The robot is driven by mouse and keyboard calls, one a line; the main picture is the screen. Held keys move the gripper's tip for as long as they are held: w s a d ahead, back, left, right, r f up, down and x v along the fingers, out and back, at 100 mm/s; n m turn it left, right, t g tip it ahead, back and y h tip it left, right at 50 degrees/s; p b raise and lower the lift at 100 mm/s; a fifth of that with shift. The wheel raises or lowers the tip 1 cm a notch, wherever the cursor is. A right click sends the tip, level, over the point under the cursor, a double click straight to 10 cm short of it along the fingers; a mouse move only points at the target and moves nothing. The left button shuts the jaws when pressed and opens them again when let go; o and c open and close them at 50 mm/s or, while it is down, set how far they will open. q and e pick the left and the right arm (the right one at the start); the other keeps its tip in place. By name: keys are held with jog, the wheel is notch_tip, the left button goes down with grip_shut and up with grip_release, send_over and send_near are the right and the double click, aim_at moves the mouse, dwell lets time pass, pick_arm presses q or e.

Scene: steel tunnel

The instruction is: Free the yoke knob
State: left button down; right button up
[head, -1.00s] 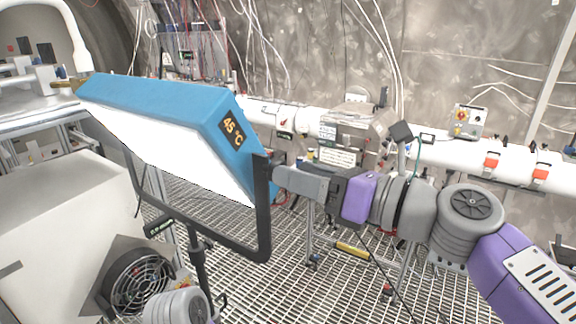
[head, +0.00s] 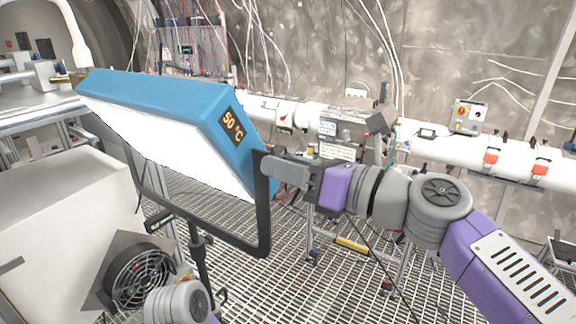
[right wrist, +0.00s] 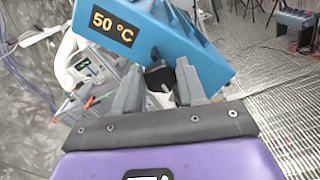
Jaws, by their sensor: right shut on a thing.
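A blue lamp panel (head: 170,97) with a bright white face hangs tilted in a black U-shaped yoke (head: 263,215) on a stand. Its display reads 50 °C in the head view. My right gripper (head: 268,166) is at the yoke's right arm, beside the panel's right end. In the right wrist view, the dark yoke knob (right wrist: 158,76) sits between the two grey fingers, against the blue housing. The gripper is shut on it. In the head view the fingers hide the knob. My left gripper is out of view.
A white box with a black fan (head: 138,278) stands at lower left. A white beam pipe (head: 450,155) with orange clamps runs along the back wall. Cables hang behind the panel. The grating floor (head: 345,275) right of the stand is partly open.

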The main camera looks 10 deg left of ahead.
jog(key=shift+n, duration=0.3)
jog(key=shift+s+a+f+n+b, duration=0.15)
jog(key=shift+n+b, duration=1.25)
jog(key=shift+n, duration=3.4)
jog(key=shift+s+d+f+n+b, duration=0.15)
jog(key=shift+n+b, duration=1.2)
jog(key=shift+n, duration=3.45)
jog(key=shift+a, duration=0.1)
jog(key=o, duration=1.1)
jog(key=shift+c, duration=0.2)
jog(key=shift+r, duration=0.1)
